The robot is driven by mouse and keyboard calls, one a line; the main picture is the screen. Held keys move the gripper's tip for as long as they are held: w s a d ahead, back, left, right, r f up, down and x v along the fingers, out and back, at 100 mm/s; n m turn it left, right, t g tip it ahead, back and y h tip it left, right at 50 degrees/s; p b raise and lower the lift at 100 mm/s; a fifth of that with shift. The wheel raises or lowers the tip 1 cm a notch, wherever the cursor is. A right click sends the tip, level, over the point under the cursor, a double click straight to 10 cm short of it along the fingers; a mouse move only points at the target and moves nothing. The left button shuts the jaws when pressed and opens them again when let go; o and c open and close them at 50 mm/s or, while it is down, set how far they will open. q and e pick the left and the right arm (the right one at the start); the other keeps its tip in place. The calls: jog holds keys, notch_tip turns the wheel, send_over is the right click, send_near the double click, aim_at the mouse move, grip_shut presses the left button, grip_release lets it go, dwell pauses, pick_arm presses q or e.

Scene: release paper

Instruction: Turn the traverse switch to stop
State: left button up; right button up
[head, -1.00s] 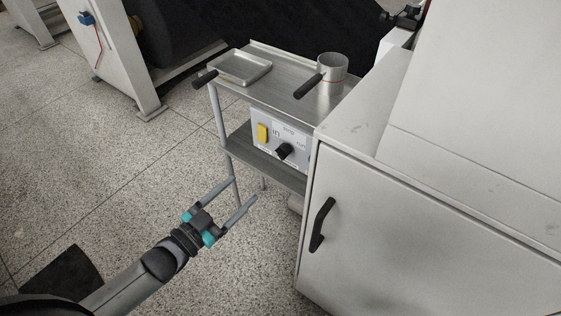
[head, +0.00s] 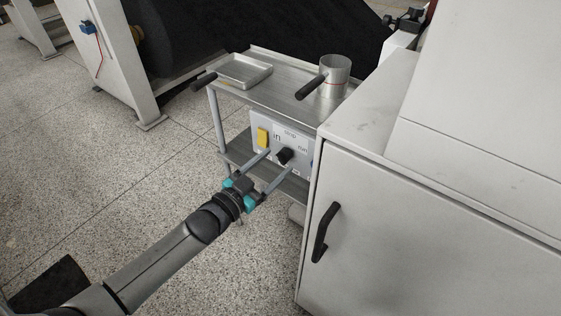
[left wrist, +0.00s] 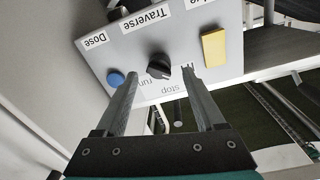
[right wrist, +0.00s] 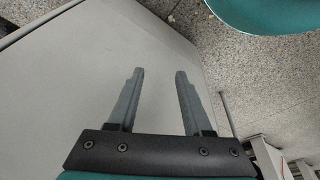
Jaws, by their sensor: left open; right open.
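The traverse switch (head: 285,156) is a black knob on the pale control panel (head: 294,138) on the cart's lower shelf. In the left wrist view the knob (left wrist: 158,66) sits under the "Traverse" label, close to the "stop" and "run" labels. I cannot tell which label it points to. My left gripper (head: 279,160) is open, with its fingers reaching toward the panel on either side of the knob's line. I cannot tell how far the tips are from the panel. My right gripper (right wrist: 159,72) is open and empty; it is not in the head view.
A yellow block (head: 262,138) and a blue button (left wrist: 116,78) flank the knob. The cart's top (head: 285,82) holds a metal tray (head: 244,70) and a handled metal cup (head: 335,78). A white cabinet (head: 400,215) stands close on the right.

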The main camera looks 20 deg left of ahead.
aim_at(279, 159)
pick_arm(q)
jog(key=shift+b+x, duration=0.45)
jog(key=shift+x, duration=1.05)
pick_arm(e)
jog(key=shift+w+r, duration=0.25)
jog(key=shift+r, duration=0.35)
jog(key=shift+w+r, duration=0.2)
jog(key=shift+r, duration=0.4)
pick_arm(q)
grip_shut()
